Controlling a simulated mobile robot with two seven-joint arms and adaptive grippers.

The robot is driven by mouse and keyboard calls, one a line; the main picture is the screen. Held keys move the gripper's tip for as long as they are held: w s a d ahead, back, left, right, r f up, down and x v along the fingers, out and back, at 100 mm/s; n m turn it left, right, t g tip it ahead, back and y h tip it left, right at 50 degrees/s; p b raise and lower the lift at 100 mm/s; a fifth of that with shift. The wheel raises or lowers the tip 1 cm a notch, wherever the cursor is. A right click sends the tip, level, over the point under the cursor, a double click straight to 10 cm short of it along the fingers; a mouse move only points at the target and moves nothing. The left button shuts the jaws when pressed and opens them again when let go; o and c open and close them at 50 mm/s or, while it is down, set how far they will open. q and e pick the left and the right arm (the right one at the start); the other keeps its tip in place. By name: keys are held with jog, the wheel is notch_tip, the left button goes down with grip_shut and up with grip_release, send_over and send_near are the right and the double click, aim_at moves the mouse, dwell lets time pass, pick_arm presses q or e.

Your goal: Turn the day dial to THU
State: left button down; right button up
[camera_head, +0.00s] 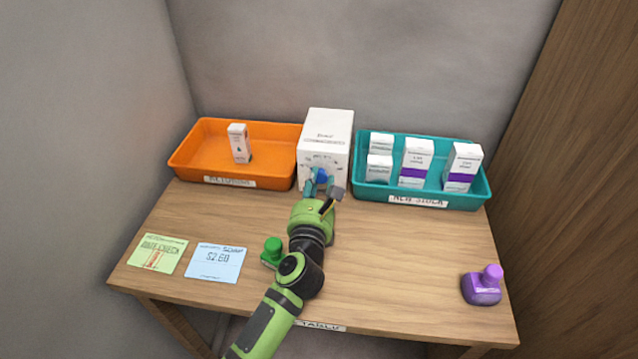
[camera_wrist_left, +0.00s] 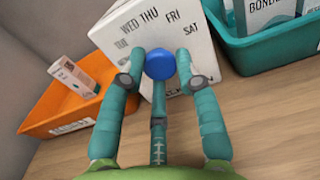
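The day dial is a round blue knob (camera_wrist_left: 160,65) on the front of a white box (camera_head: 325,135). In the left wrist view, TUE, WED, THU, FRI and SAT are printed in an arc around it; THU is just above the knob. No pointer mark on the knob can be made out. My left gripper (camera_head: 321,186) is at the box front. Its fingertips, seen in the left wrist view (camera_wrist_left: 161,58), close in on both sides of the knob and appear to touch it. A third finger is below it. The lower labels are partly hidden. My right gripper is not in view.
An orange tray (camera_head: 190,163) with one small carton (camera_head: 239,143) stands left of the box. A teal tray (camera_head: 440,199) with several cartons stands right. A green stamp (camera_head: 271,250), two cards (camera_head: 158,254) (camera_head: 217,262) and a purple stamp (camera_head: 483,288) are on the table.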

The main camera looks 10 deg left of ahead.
pick_arm(q)
jog(key=m+p, duration=0.3)
jog(key=shift+r, duration=0.2)
jog(key=m+p, duration=0.3)
jog(key=m, duration=0.2)
jog(key=m+p, duration=0.3)
jog(key=m, duration=0.2)
jog(key=m+p, duration=0.1)
jog(key=m, duration=0.3)
jog(key=shift+f+p, duration=0.15)
jog(key=shift+p, duration=0.25)
jog(key=shift+m, duration=0.5)
jog(key=c, duration=0.9)
grip_release()
